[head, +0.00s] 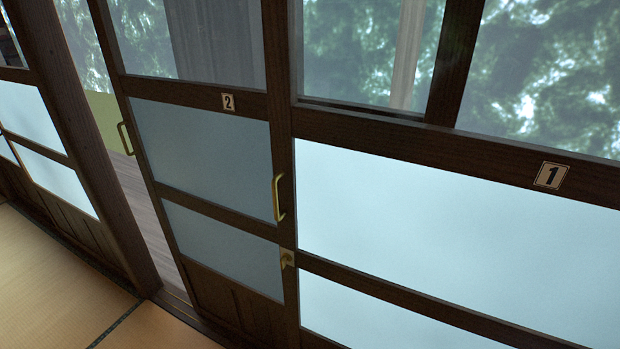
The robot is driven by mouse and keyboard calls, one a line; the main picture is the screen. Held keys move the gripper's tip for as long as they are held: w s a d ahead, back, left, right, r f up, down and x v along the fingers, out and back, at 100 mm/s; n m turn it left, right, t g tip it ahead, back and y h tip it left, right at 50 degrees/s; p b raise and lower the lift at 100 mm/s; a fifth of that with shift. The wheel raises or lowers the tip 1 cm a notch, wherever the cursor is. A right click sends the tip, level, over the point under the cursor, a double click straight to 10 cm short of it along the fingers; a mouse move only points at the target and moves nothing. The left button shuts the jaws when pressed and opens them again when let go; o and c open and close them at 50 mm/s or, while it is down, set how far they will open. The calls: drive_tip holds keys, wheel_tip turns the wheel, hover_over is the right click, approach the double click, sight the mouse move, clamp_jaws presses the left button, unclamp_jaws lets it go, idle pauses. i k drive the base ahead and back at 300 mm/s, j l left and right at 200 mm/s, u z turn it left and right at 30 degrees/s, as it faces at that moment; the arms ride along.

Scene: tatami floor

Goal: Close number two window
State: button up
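The number two window (205,147) is a dark wood sliding panel with frosted lower panes and a clear upper pane. A small plate marked 2 (228,102) sits on its crossbar. It stands partly open: a gap (150,225) shows between its left edge and a dark wooden post (95,150). A brass handle (125,139) is on its left edge. A second brass handle (279,198) is on the upright where it meets the number one window (450,230); I cannot tell which panel bears it. My gripper is not in view.
A brass latch (287,259) sits low on the same upright. A plate marked 1 (551,176) is on the right panel. More frosted panels (28,112) stand left of the post. Bare tatami (50,290) lies at the lower left. Trees show outside.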

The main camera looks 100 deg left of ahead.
sight(203, 150)
drive_tip(key=u, duration=2.7)
